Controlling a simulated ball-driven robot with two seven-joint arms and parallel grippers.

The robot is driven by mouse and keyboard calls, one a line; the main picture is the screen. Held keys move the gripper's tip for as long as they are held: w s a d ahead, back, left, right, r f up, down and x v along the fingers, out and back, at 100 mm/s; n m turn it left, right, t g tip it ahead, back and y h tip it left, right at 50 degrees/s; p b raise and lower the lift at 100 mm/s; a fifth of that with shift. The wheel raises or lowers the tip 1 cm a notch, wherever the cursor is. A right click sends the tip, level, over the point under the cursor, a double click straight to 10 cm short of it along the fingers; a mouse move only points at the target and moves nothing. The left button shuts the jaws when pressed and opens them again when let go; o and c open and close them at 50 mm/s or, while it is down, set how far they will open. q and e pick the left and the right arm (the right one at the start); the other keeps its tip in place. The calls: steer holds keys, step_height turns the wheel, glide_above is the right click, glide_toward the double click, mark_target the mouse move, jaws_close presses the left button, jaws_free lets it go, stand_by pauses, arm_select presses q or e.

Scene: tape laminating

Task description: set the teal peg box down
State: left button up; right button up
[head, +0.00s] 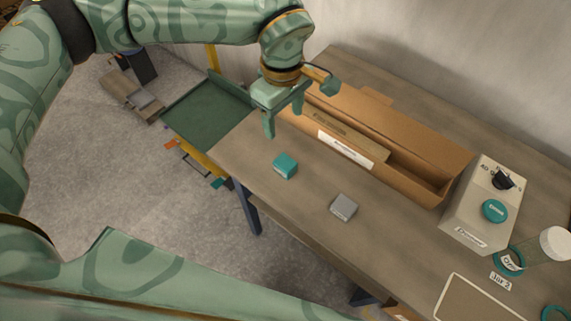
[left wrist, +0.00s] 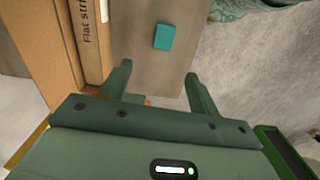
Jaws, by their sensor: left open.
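The teal peg box (head: 286,166) is a small block resting on the wooden table near its left front edge. It also shows in the left wrist view (left wrist: 164,36), beyond my fingertips and apart from them. My left gripper (head: 284,119) is open and empty, above the table and to the upper left of the teal box. Its two spread fingers also show in the left wrist view (left wrist: 158,74). My right gripper is not in view.
A grey block (head: 343,207) sits on the table, right of the teal box. A long open cardboard box (head: 425,150) lies behind them, close to my left gripper. A beige control box (head: 479,218) stands at the right. Bare tabletop surrounds the two blocks.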

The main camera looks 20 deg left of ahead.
arm_select(q)
steer(key=b, duration=0.3)
glide_toward(282, 159)
steer(key=f, duration=0.5)
steer(key=shift+w+d+f, duration=0.1)
steer(key=shift+w+d, duration=0.05)
steer(key=shift+w, duration=0.1)
steer(key=f, duration=0.1)
steer(key=f+b, duration=0.1)
steer(key=f, duration=0.1)
steer(key=f+b, duration=0.1)
steer(key=f, duration=0.1)
steer(key=shift+s+f, duration=0.2)
steer(key=shift+s, duration=0.1)
steer(key=shift+r, duration=0.15)
steer(key=shift+c, duration=0.6)
steer(key=c, duration=1.1)
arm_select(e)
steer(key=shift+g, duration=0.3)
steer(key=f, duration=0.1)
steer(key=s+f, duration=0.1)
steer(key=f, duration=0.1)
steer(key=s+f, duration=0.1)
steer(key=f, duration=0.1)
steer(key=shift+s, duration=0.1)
